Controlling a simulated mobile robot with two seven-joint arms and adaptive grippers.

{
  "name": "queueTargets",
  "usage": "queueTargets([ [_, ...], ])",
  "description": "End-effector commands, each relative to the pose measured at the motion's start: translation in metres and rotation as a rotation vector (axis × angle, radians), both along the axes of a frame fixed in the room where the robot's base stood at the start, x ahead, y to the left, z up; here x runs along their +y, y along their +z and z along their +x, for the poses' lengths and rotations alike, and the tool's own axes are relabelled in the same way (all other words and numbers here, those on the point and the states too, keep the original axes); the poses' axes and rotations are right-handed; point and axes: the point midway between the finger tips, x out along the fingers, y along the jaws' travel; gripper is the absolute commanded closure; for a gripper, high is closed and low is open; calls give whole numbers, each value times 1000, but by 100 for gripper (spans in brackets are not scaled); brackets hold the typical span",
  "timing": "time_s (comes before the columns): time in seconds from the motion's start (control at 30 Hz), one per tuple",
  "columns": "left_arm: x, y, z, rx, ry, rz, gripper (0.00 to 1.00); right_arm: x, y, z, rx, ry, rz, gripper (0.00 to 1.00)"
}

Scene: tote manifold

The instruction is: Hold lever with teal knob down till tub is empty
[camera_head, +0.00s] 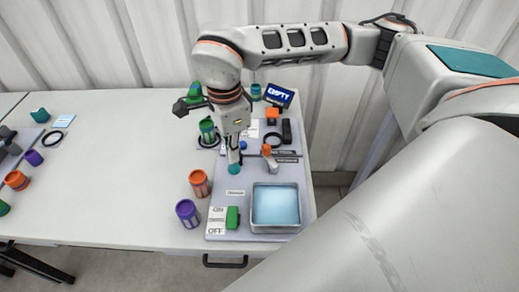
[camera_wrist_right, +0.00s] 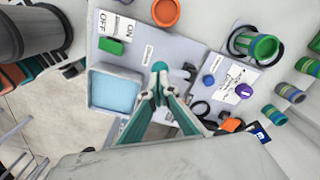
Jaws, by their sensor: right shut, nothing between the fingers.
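The teal knob (camera_head: 235,169) sits on the grey panel (camera_head: 222,178), left of and behind the tub. It also shows in the right wrist view (camera_wrist_right: 160,66). My right gripper (camera_head: 233,154) is shut and empty, pointing down with its fingertips right at the knob; I cannot tell whether they touch it. The lever under the knob is mostly hidden, so its tilt is unclear. The square metal tub (camera_head: 275,230) shows a light blue surface inside; its depth is unclear. My left gripper is not in view.
A green switch (camera_head: 232,217) stands beside an ON/OFF label. An orange cup (camera_head: 199,183) and a purple cup (camera_head: 187,213) stand left of the panel. An orange knob (camera_head: 267,149) stands close to the right of my gripper. The white table's middle is clear.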

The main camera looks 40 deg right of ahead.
Motion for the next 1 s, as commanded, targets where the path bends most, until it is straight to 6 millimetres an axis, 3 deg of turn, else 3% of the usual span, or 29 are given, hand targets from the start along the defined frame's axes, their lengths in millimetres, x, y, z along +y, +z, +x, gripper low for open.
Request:
queueTargets([
  [1.0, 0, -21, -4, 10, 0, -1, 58, 0, -32, 0, 0, -1, 0, 100],
])
